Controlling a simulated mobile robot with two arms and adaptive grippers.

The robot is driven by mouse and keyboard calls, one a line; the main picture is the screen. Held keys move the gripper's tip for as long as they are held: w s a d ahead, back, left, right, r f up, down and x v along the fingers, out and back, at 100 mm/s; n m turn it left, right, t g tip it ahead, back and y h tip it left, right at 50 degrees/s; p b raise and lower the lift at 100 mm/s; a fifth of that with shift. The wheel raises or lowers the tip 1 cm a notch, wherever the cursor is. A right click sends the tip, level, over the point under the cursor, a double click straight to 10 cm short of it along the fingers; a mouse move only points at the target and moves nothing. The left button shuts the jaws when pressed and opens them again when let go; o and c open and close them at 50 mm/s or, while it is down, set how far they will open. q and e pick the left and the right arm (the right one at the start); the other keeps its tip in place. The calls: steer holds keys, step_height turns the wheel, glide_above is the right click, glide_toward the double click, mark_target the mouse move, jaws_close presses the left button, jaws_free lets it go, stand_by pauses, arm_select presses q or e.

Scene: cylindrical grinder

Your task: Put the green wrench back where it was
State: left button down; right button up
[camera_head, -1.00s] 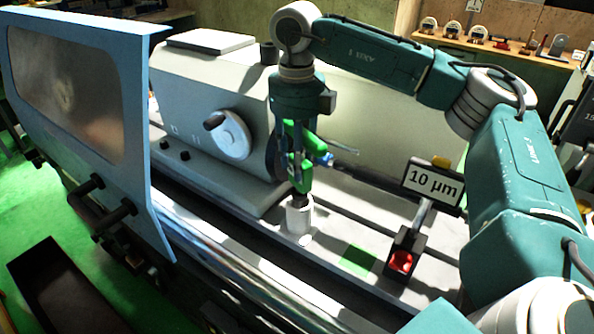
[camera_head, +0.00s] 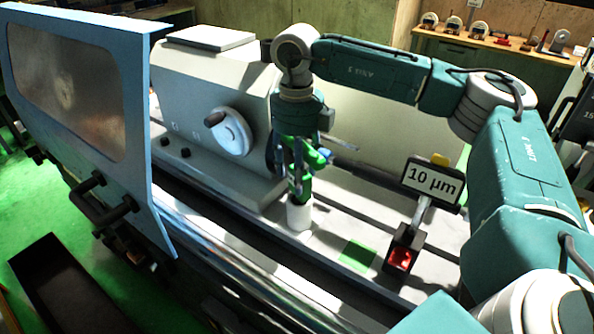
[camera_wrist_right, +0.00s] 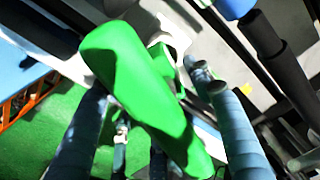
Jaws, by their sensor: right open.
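The green wrench (camera_head: 300,190) stands roughly upright at the white cylindrical holder (camera_head: 299,215) on the machine bed. Its lower end meets the holder's top; how deep it sits inside is hidden. My right gripper (camera_head: 301,170) points down around the wrench's upper part, its jaws open. In the right wrist view the wrench (camera_wrist_right: 140,85) fills the middle, between the blue-grey fingers. Whether a finger still touches it I cannot tell. My left gripper is not in view.
A "10 µm" sign (camera_head: 433,182) on a stand with a red part (camera_head: 401,257) is to the right of the holder. A green square (camera_head: 357,255) lies on the bed between them. The grinder's handwheel (camera_head: 228,131) and blue door (camera_head: 150,150) are to the left.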

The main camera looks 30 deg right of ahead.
steer(key=shift+r, duration=0.35)
step_height(320, 180, up, 11)
steer(key=shift+f+b, duration=0.1)
steer(key=shift+b, duration=0.9)
steer(key=shift+r, duration=0.4)
